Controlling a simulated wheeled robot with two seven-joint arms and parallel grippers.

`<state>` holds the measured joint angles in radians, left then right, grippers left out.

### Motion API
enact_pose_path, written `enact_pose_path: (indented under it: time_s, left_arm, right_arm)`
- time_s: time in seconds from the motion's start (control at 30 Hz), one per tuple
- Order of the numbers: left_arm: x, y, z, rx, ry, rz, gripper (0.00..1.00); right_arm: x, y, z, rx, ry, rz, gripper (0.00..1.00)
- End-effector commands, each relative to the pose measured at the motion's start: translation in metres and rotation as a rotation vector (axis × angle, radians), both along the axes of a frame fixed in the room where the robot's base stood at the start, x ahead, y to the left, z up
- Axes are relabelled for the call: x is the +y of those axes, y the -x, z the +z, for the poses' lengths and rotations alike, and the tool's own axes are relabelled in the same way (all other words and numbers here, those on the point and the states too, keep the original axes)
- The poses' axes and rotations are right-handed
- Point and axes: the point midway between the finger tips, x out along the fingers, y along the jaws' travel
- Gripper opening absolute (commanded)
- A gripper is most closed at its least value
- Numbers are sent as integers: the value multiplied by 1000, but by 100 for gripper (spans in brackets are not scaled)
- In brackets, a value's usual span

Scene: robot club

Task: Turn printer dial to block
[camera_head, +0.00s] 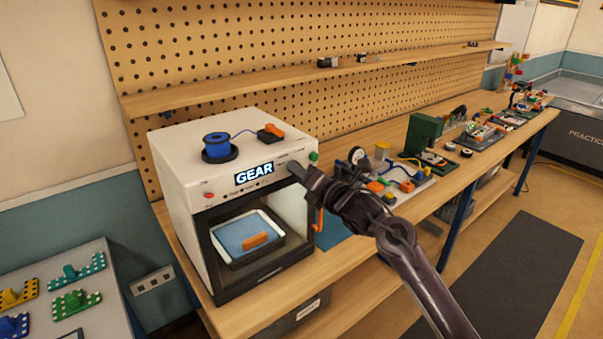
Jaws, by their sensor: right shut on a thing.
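A white 3D printer (183,190) stands on the near end of the wooden workbench. Its front display (255,173) reads "GEAR". My right arm comes in from the lower right, and my right gripper (300,171) is at the upper right of the printer's front panel. The gripper is shut on the printer dial, which it mostly hides. Behind the glass, a blue plate with an orange piece (255,240) lies inside the printer. My left gripper is not in view.
A blue filament spool (217,146) sits on top of the printer. Several parts and kits (400,178) lie along the workbench (350,258) to the right. A shelf (250,85) runs above. A table with colored brackets (105,318) is at the lower left.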

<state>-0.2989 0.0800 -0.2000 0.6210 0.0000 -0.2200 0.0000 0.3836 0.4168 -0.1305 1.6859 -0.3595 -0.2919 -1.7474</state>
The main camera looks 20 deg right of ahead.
Motion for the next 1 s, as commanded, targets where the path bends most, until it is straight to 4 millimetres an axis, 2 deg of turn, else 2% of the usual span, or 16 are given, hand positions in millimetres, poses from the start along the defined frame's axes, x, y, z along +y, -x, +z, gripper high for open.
enact_pose_path:
  time_s: [0.27, 1.0]
  left_arm:
    - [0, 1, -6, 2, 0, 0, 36]
    - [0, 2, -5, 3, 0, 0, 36]
  right_arm:
    - [0, 0, -3, 58, -150, 0, 5]
    - [0, 0, -2, 298, -808, -3, 5]
